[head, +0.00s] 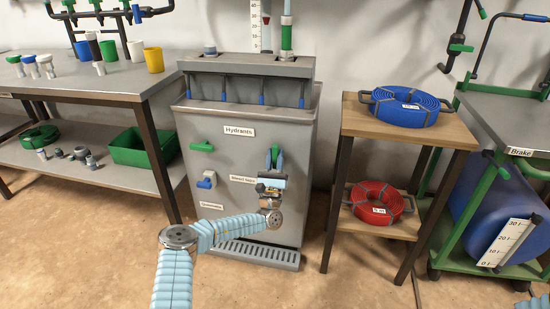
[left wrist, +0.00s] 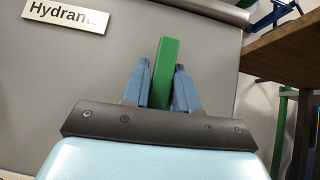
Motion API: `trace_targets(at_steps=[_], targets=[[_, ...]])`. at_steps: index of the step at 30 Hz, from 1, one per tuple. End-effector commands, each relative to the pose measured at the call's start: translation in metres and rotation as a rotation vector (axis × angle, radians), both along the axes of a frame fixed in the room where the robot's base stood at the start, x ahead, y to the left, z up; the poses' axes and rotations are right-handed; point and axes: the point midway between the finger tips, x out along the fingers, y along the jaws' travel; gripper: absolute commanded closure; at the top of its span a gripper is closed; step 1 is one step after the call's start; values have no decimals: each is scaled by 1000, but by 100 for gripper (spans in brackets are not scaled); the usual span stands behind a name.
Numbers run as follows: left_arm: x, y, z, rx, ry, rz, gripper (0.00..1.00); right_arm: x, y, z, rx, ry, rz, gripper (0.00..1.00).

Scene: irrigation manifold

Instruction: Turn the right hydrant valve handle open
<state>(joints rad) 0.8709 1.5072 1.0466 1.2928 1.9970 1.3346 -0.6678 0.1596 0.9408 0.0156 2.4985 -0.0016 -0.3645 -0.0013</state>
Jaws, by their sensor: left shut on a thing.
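The right hydrant valve handle (head: 274,154) is a green bar on the grey manifold cabinet (head: 230,215), right of and below the "Hydrants" label (head: 240,131). It stands roughly upright. My left gripper (head: 277,162) is at this handle, with its blue fingers shut on it. In the left wrist view, the green handle (left wrist: 163,75) stands between the two fingers of the gripper (left wrist: 161,84). The valve body behind the handle is hidden. The left green valve handle (head: 203,146) lies roughly sideways.
A blue-handled valve (head: 206,180) sits lower left on the cabinet, near my left forearm. A steel bench (head: 100,82) with cups stands at left. A wooden stand (head: 370,128) with blue (head: 407,106) and red (head: 377,201) hose coils stands close at right.

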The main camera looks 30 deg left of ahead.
Motion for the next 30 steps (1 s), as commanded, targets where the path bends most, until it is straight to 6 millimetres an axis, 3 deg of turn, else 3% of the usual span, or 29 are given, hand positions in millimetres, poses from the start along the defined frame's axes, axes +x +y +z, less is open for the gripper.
trace_targets(at_steps=[2, 3, 7, 19, 30], targets=[[0, -2, 0, -1, 0, -5, 100, 0, 0, 0, 0, 0, 0, 55], [0, -2, 0, -1, 0, -5, 69, 0, 0, 0, 0, 0, 0, 55], [0, -2, 0, 0, 1, -4, 52, 0, 0, 0, 0, 0, 0, 55], [-7, -3, -9, 0, 3, -4, 52, 0, 0, 0, 0, 0, 0, 55], [-65, -21, -70, -2, 4, -3, 52, 0, -1, -2, -1, 0, -1, 55]])
